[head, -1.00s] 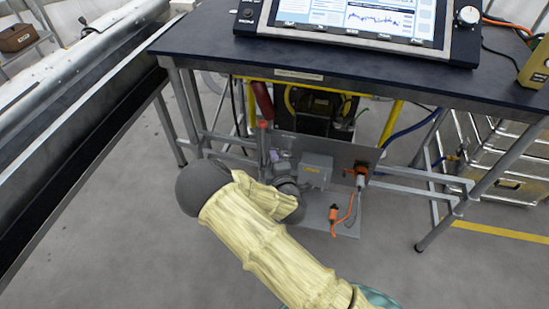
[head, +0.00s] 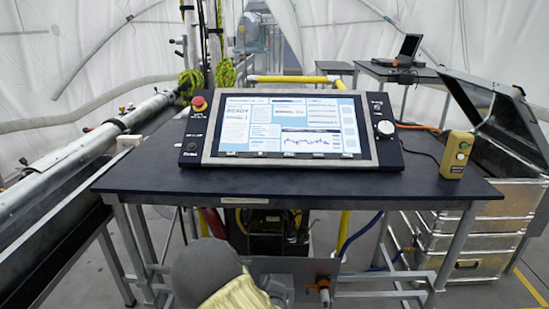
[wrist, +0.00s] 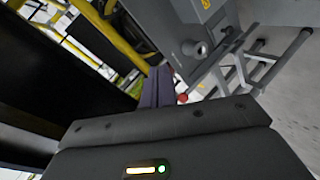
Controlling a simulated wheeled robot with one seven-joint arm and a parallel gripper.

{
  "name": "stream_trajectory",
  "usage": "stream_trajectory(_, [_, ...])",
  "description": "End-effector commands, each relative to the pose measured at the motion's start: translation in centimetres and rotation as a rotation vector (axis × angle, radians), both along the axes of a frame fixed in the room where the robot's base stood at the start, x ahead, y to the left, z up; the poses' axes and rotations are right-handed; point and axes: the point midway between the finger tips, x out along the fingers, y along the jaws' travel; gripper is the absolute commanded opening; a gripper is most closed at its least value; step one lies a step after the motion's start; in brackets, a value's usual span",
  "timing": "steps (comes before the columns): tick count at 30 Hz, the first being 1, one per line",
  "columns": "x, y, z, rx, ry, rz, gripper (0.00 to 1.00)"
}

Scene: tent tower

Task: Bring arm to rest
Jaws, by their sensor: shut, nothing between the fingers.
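My gripper (wrist: 157,86) shows in the wrist view with its two dark fingers together and nothing between them. It points toward the space under the desk, near a grey box with a round fitting (wrist: 200,48). I cannot tell the exact gap between them. In the head view only a dark joint and a yellow-covered part of my arm show, at the bottom edge in front of the desk (head: 260,192). The gripper itself is hidden in that view.
A control console (head: 290,130) with a lit screen stands on the desk. A yellow button box (head: 456,155) is at its right. A long metal tube (head: 70,162) runs along the left. Metal cases (head: 478,232) stand at the right.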

Motion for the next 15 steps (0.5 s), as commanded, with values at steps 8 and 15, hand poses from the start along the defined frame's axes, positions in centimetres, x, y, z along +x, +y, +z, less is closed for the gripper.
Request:
stream_trajectory(8, [-3.0, -7.3, 2.4, 0.289, 0.313, -0.341, 0.00])
stream_trajectory(15, [-8.0, -11.6, 5.7, 0.492, 0.534, -0.572, 0.00])
